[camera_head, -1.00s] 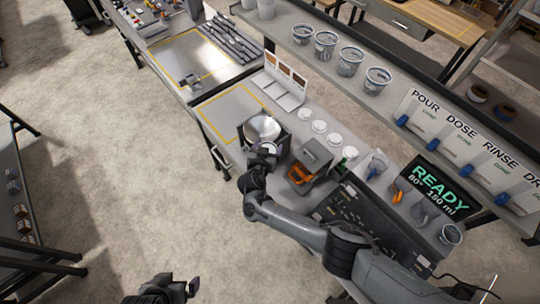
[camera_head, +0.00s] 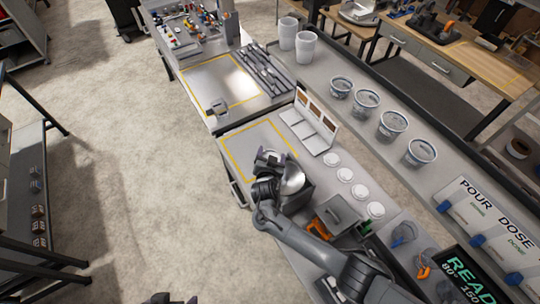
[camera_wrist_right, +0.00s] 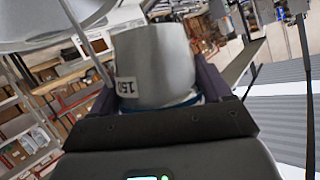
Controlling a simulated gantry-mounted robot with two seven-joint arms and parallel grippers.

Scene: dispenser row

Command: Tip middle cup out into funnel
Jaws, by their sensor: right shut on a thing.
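My right gripper (camera_head: 270,160) is shut on a grey cup (camera_wrist_right: 152,65). In the head view the gripper hides most of the cup beside the funnel, a shiny round metal bowl (camera_head: 293,183) in a dark stand. A shiny metal rim (camera_wrist_right: 50,22), probably the funnel's, shows above and left of the cup. I cannot tell whether anything is in the cup or pouring. My left gripper (camera_head: 165,299) barely shows at the bottom edge.
A row of white round lids (camera_head: 345,175) and a grey box (camera_head: 342,212) with orange parts stand right of the funnel. Several patterned tubs (camera_head: 392,126) line the shelf behind. A yellow-outlined area (camera_head: 240,152) on the bench is bare at its left.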

